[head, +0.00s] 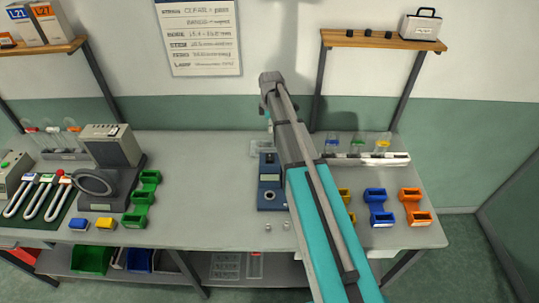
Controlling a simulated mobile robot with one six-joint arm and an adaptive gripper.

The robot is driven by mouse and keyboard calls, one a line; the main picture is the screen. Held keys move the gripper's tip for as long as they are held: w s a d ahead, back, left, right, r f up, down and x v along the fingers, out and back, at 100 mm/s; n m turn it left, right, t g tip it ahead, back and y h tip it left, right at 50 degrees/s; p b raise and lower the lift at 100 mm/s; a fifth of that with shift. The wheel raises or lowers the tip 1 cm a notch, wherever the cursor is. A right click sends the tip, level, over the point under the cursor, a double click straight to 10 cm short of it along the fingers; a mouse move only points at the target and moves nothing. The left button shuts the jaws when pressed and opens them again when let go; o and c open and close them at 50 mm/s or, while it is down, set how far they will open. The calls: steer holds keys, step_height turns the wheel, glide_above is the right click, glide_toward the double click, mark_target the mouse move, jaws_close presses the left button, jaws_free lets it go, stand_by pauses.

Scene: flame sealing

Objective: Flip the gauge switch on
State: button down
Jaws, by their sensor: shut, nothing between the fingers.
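A small dark-blue device (270,202) stands on the bench near the middle, just left of my arm. It has a dark window at the top and a small round light part below; it looks like the gauge. Its switch is too small to make out, and my arm covers its right side. My arm reaches up from the lower right over the bench, with its far joint above and behind the blue device. My gripper is hidden behind the arm, so its fingers do not show.
A grey machine (110,149) with a ring stands at the left, next to green holders (141,197). Blue (379,207) and orange (413,207) holders and a rack of tubes (367,158) are at the right. The bench (205,180) is clear left of the blue device.

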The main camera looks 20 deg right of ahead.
mark_target(270, 160)
steer(key=shift+a+f, duration=0.1)
steer(key=shift+f, duration=0.05)
steer(key=f+b, duration=0.4)
steer(key=s+f+b, duration=0.1)
steer(key=f+b, duration=0.8)
steer(key=b, duration=0.1)
steer(key=shift+s+a+f, duration=0.2)
steer(key=shift+s+f, duration=0.05)
steer(key=shift+s, duration=0.05)
stand_by(0.6)
stand_by(0.5)
